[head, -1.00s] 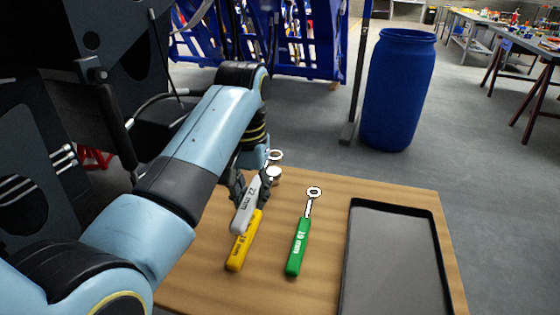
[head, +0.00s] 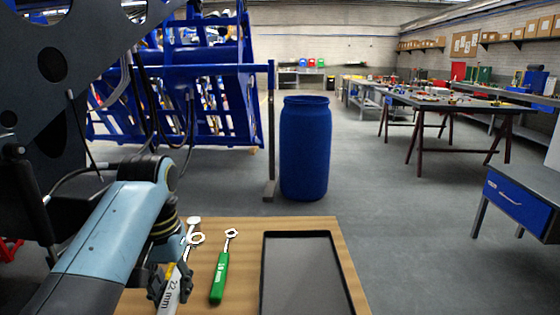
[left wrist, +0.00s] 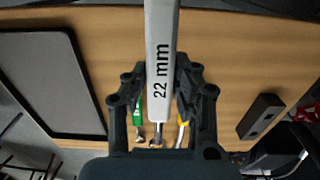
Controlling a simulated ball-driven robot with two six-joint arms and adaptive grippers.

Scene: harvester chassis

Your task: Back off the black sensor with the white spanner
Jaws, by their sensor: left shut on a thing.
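The white spanner (head: 171,293), marked 22 mm, is held by its handle in my left gripper (head: 163,284). In the left wrist view the white spanner (left wrist: 161,60) runs between the two fingers of my left gripper (left wrist: 160,82), which are shut on it. It is over the wooden table; the gap beneath is hard to judge. Two pale spanner ends overlap beyond the gripper in the head view, and I cannot tell clearly which belongs to which spanner. I cannot make out the black sensor in either view. My right gripper is not in view.
A green spanner (head: 219,279) and a partly hidden yellow spanner (left wrist: 182,132) lie on the wooden table (head: 342,262). A black tray (head: 303,268) lies to the right. A dark block (left wrist: 261,116) shows in the wrist view. A blue barrel (head: 305,150) stands beyond the table.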

